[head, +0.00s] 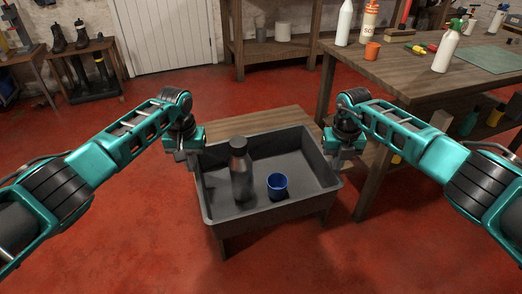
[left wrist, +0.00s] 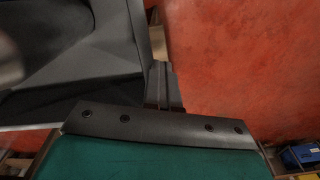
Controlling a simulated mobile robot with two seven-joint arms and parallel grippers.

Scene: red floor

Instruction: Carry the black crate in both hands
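The black crate (head: 272,205) is a wide open tub, roughly level, above a low wooden table. A dark grey bottle (head: 240,170) stands in its left half and a blue cup (head: 277,186) near its middle. My left gripper (head: 191,162) is at the crate's left rim. In the left wrist view its fingers (left wrist: 165,88) are close together on the crate wall (left wrist: 143,30). My right gripper (head: 334,160) is at the right rim, its fingers close together there, seen only from afar. Whether the crate touches the table beneath is hidden.
The low wooden table (head: 245,122) shows behind the crate. A boot rack (head: 95,85) is at the left. Red floor (head: 130,230) is clear at the left and front.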

